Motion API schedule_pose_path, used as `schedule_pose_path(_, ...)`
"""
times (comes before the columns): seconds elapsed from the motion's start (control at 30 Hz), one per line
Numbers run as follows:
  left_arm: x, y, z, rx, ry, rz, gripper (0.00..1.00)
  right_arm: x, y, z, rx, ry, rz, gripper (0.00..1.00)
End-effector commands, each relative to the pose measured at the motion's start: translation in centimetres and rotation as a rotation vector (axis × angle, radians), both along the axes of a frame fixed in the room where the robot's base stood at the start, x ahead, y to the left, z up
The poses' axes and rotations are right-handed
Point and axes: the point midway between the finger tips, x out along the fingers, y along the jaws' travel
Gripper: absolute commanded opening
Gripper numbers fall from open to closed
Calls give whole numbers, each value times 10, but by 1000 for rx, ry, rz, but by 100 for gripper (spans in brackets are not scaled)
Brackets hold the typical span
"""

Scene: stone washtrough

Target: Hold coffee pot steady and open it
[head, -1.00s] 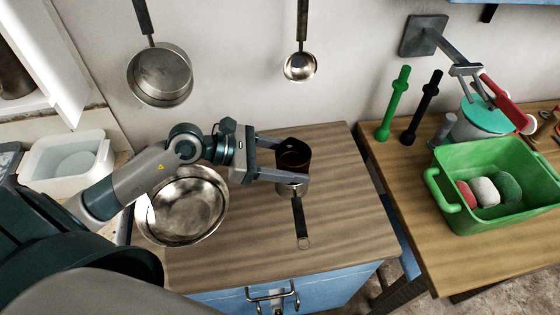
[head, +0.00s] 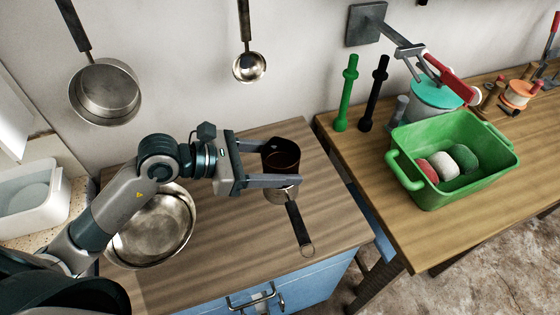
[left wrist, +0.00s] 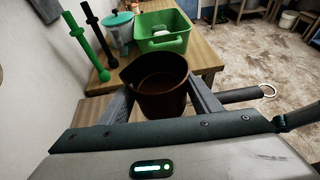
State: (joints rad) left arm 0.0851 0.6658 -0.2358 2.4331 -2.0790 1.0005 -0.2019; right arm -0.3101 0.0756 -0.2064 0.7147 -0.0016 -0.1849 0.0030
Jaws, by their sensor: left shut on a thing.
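The coffee pot (head: 282,160) stands upright on the wooden cabinet top, with a dark brown upper part, a metal lower part and a black handle pointing toward the front. My left gripper (head: 272,163) reaches in from the left and is shut on the pot, one finger on each side of it. In the left wrist view the pot (left wrist: 158,86) sits between the two fingers (left wrist: 160,103). Its top looks open, with a dark inside. No lid can be made out. My right gripper is not in view.
A metal bowl (head: 152,228) sits left of the pot, under my left arm. A pan (head: 105,92) and a ladle (head: 249,67) hang on the wall. A green bin (head: 455,190) with balls stands on the right table. The cabinet top right of the pot is clear.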

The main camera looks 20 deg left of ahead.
Motion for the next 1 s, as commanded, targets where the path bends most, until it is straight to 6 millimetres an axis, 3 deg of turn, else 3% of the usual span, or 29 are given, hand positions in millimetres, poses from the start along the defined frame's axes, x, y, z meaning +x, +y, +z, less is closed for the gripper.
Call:
schedule_pose_path(0.37,4,10,15,1,0,5,10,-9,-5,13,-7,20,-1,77)
schedule_pose_path(0.8,23,62,68,2,3,33,10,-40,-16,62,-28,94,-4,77)
schedule_pose_path(1.0,28,76,80,0,-2,40,10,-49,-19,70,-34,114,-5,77)
